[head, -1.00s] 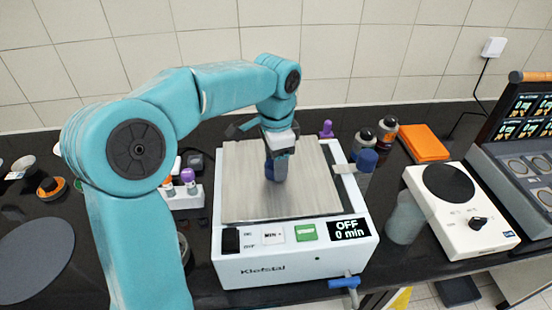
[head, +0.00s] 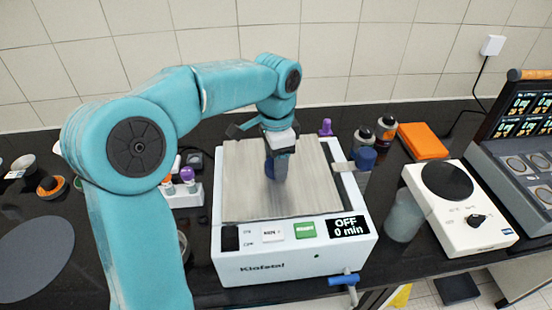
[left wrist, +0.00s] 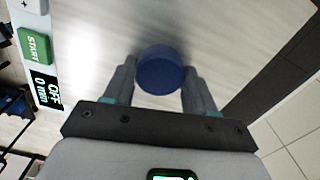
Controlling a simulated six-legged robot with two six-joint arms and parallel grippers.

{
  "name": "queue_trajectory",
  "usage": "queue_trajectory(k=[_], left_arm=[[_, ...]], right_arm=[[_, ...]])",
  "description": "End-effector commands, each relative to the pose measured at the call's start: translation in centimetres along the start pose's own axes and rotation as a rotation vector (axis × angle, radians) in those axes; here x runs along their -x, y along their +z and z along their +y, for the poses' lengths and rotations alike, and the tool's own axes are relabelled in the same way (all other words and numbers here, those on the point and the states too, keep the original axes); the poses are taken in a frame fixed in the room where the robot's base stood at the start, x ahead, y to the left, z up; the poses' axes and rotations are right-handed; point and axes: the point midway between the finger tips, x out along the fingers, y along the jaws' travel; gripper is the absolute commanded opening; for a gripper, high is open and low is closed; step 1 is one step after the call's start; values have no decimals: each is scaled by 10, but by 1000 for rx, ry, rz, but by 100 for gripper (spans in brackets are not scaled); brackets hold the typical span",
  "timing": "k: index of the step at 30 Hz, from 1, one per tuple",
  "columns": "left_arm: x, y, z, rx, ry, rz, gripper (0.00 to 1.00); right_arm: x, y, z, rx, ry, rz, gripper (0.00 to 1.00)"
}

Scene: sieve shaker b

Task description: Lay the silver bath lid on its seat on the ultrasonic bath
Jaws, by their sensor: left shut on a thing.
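The silver bath lid (head: 300,190) is a flat, brushed plate with a round blue knob (left wrist: 160,70). It lies over the top opening of the white ultrasonic bath (head: 295,262) in the head view. A dark strip shows along its right side, inside the bath's rim. I cannot tell whether the lid touches its seat or hovers just above. My left gripper (head: 277,168) points down at the lid's middle and is shut on the knob, which sits between both fingers in the left wrist view. My right gripper is not in view.
A white hotplate (head: 462,205) and a grey console (head: 520,160) stand on the right. A translucent beaker (head: 404,216) stands close to the bath's right side. A white rack with vials (head: 184,195) is on the left. Dark bottles (head: 364,138) and an orange box (head: 423,141) are behind.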

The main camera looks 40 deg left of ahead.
Motion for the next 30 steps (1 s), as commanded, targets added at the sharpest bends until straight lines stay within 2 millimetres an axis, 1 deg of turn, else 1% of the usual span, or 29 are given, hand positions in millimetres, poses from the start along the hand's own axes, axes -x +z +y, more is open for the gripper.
queue_trajectory(k=[5, 17, 30], left_arm=[[-4, 0, 0, 1, -1, 1, 7], [-4, 0, 0, 1, -1, 1, 7], [-10, 2, -3, 0, -1, 1, 7]], right_arm=[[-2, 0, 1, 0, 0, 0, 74], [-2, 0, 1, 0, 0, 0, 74], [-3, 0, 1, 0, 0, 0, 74]])
